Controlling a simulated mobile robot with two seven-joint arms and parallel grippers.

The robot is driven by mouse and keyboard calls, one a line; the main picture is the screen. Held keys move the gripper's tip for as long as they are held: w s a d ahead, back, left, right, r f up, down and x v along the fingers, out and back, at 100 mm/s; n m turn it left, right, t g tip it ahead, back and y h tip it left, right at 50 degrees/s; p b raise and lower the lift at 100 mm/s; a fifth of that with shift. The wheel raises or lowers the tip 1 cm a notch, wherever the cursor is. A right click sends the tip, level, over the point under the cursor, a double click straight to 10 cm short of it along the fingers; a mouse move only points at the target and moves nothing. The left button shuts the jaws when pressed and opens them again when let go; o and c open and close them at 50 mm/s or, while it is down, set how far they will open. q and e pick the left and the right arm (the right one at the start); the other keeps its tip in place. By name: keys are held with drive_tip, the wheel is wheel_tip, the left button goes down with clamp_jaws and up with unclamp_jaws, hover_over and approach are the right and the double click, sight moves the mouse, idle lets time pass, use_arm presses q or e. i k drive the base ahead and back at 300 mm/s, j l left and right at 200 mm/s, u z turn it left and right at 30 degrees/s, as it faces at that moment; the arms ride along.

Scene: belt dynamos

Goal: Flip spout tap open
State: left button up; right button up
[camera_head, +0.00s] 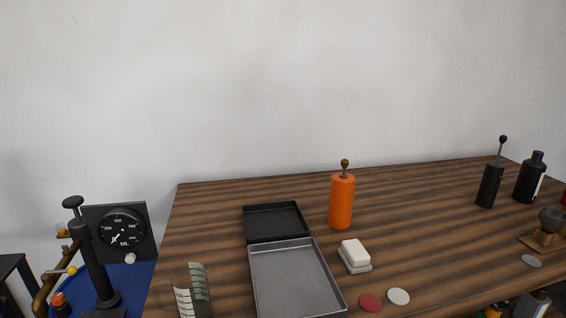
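At the lower left is a black upright column (94,262) with a knob on top. Beside it a brown curved pipe (46,287) runs down, with a pale lever-like piece ending in a yellow tip (72,270). This may be the spout tap, but I cannot tell for sure or see whether it is open. An orange-capped part (60,299) sits below it. A black panel with a round ML gauge (122,229) stands behind, with a pale knob at its lower edge. Neither of my grippers is in view.
The wooden table (420,210) holds an open metal tray (291,278), an orange cylinder (341,202), a white block (355,253), red and white discs, and a clear graduated vessel (191,292) near the left edge. Dark bottles (530,180) stand at right. The table's middle right is clear.

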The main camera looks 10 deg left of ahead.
sight(72, 271)
drive_tip(key=u, duration=1.45)
drive_tip(key=l+u, duration=0.65)
drive_tip(key=u, duration=0.2)
drive_tip(key=k, duration=0.05)
